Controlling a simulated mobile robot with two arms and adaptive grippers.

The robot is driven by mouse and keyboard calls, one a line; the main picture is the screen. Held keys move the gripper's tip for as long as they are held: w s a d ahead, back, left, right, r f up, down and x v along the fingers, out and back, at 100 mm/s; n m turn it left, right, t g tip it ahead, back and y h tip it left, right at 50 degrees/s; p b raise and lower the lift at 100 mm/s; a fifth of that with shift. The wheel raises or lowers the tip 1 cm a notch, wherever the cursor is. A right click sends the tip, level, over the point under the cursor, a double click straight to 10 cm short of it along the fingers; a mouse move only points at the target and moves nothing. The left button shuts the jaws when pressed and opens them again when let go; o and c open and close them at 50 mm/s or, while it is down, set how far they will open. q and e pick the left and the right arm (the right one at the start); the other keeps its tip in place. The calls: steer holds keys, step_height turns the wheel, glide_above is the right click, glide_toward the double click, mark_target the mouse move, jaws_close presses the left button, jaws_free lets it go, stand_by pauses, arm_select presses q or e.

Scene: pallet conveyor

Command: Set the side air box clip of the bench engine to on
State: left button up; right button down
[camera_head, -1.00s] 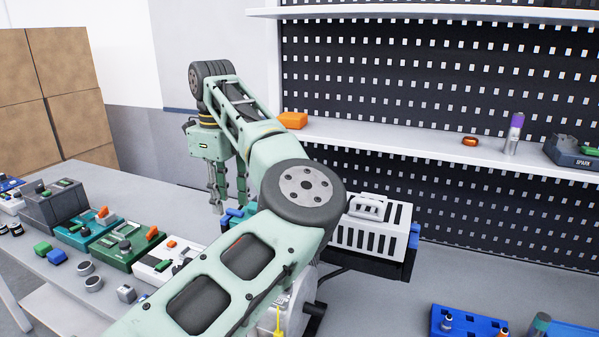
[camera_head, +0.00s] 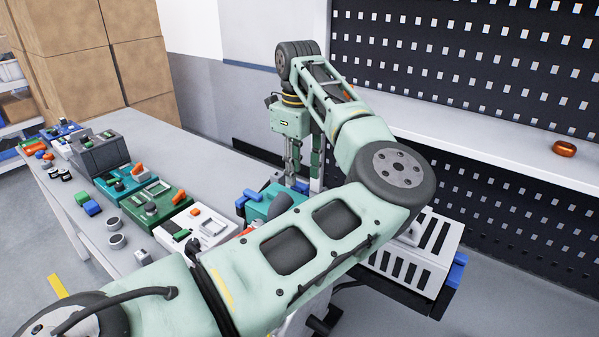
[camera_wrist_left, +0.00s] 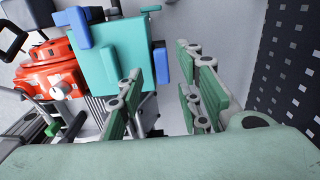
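The bench engine has a teal box (camera_head: 268,206) with blue clips, partly hidden behind my left arm. In the left wrist view the teal box (camera_wrist_left: 118,50) has one blue clip (camera_wrist_left: 161,64) on its right side and a blue piece (camera_wrist_left: 76,26) at its upper left. I cannot tell from the label-free surface which clip state shows. My left gripper (camera_head: 303,180) points down beyond the teal box. In the left wrist view its fingers (camera_wrist_left: 163,90) are apart with nothing between them; the right-side clip lies just beyond the gap. My right gripper is out of view.
A red engine part (camera_wrist_left: 45,72) lies left of the teal box. A white slatted box (camera_head: 415,256) stands to the right. A grey table (camera_head: 180,150) at left carries several small devices. A pegboard wall with a shelf (camera_head: 480,133) stands behind.

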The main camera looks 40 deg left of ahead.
mark_target(299, 185)
arm_select(q)
steer(key=shift+w+f, duration=0.2)
steer(key=shift+f, duration=0.95)
steer(key=shift+s, duration=0.1)
steer(key=shift+c, duration=0.2)
jaws_close()
